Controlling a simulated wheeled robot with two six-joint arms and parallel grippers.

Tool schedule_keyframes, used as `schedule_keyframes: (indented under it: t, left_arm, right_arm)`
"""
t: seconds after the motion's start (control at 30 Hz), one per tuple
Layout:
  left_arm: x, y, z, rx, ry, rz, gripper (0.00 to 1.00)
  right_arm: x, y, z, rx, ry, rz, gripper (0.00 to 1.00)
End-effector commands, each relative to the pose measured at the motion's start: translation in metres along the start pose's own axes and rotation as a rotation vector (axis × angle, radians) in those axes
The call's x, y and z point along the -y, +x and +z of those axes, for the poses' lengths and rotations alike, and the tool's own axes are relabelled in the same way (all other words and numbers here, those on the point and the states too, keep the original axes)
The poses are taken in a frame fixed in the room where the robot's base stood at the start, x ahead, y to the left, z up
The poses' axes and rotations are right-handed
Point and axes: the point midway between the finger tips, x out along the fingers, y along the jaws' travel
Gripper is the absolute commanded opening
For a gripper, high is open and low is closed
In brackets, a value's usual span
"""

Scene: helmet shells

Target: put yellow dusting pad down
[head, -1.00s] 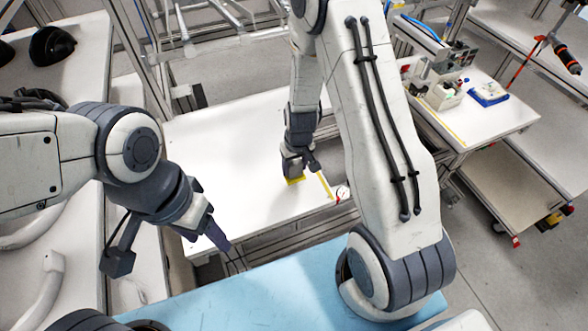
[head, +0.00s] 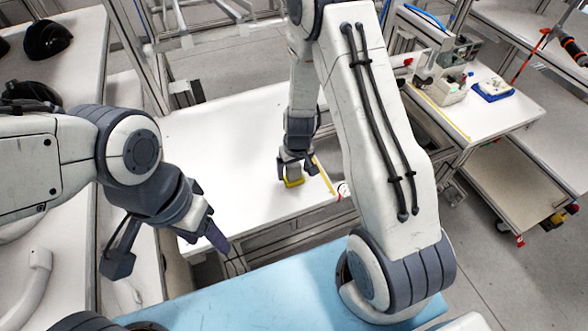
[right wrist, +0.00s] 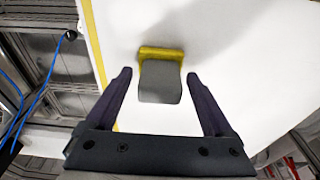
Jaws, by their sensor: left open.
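The yellow dusting pad (head: 293,183) lies on the white table near its right edge, below my right gripper. In the right wrist view its grey block-shaped handle (right wrist: 160,82) sits over the yellow pad part (right wrist: 161,53). My right gripper (head: 298,165) is open, and in the right wrist view its two dark fingers (right wrist: 162,76) stand apart on either side of the handle, with white gaps showing. My left gripper (head: 212,222) is open and empty, near the white table's front left edge.
The white table (head: 225,150) is mostly clear left of the pad. A yellow strip (head: 324,174) runs along its right side, and a small round gauge-like item (head: 343,189) is by that edge. A blue surface (head: 260,295) lies in front. Dark helmet shells (head: 47,39) sit far left.

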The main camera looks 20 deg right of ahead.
Motion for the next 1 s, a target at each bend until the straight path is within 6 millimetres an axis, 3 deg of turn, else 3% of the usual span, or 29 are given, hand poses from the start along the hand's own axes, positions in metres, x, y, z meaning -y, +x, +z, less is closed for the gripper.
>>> schedule_keyframes:
  t: [0.37, 0.47, 0.77, 1.0]
  left_arm:
    - [0.0, -0.005, 0.0, 0.0, 0.0, 0.0, 0.59]
    - [-0.001, -0.016, -0.001, 0.0, -0.001, 0.0, 0.59]
    - [-0.004, -0.06, -0.003, 0.0, -0.003, 0.0, 0.59]
    - [-0.004, -0.058, -0.003, 0.0, -0.003, 0.0, 0.59]
  right_arm:
    - [0.0, -0.005, -0.001, 0.0, -0.001, 0.0, 0.87]
    - [0.0, -0.019, -0.002, -0.001, -0.002, 0.0, 0.87]
    - [0.0, -0.084, -0.002, -0.002, -0.002, 0.0, 0.87]
    - [0.0, -0.114, -0.001, -0.003, -0.001, 0.0, 0.87]
